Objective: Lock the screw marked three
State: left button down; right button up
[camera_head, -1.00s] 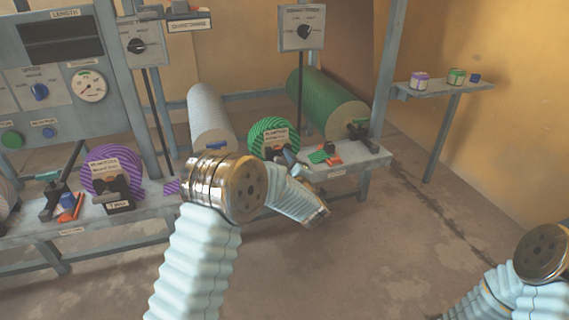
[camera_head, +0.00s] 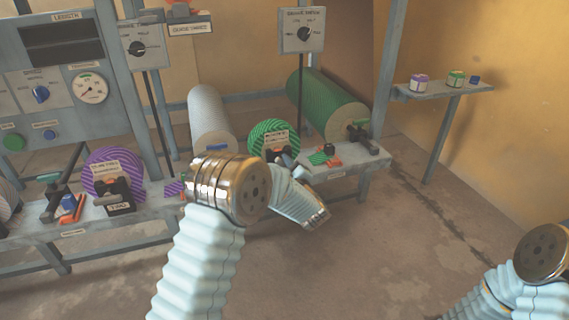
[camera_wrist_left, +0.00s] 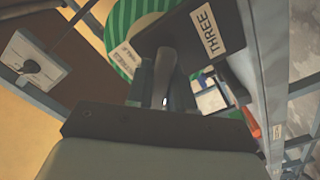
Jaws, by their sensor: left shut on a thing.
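The black block of the screw marked THREE (camera_wrist_left: 207,30) shows in the left wrist view, its white label tilted, in front of a green striped roll end (camera_wrist_left: 122,50). My left gripper (camera_wrist_left: 163,82) is shut on a dark piece of this screw, just below the label. The fingers hide much of the held part, so its turn angle cannot be told. In the head view my left gripper (camera_head: 283,158) is small, at the lower edge of the green striped roll end (camera_head: 264,133). My right gripper is out of view.
The bench (camera_head: 351,170) also carries a purple striped roll end (camera_head: 112,172) with a black block, a grey roll (camera_head: 209,115) and a large green roll (camera_head: 325,100). A wall shelf (camera_head: 440,91) holds small tins. The floor in front is clear.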

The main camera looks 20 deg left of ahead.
pick_arm(q)
jog(key=m+p, duration=0.2)
jog(key=m, duration=0.2)
jog(key=shift+d+r, duration=0.1)
jog(key=m+p, duration=0.2)
jog(key=m, duration=0.2)
jog(key=m+p, duration=0.3)
jog(key=m, duration=0.1)
jog(key=shift+m, duration=0.3)
jog(key=m+p, duration=0.2)
jog(key=m, duration=0.1)
jog(key=shift+m, duration=0.3)
jog(key=shift+m+p, duration=0.45)
jog(key=shift+m, duration=0.45)
jog(key=m+p, duration=0.1)
jog(key=m, duration=0.2)
jog(key=shift+m, duration=0.3)
jog(key=m+p, duration=0.2)
jog(key=m, duration=0.3)
jog(key=shift+f, duration=0.2)
jog(key=shift+m, duration=0.4)
jog(key=c, duration=1.1)
grip_release()
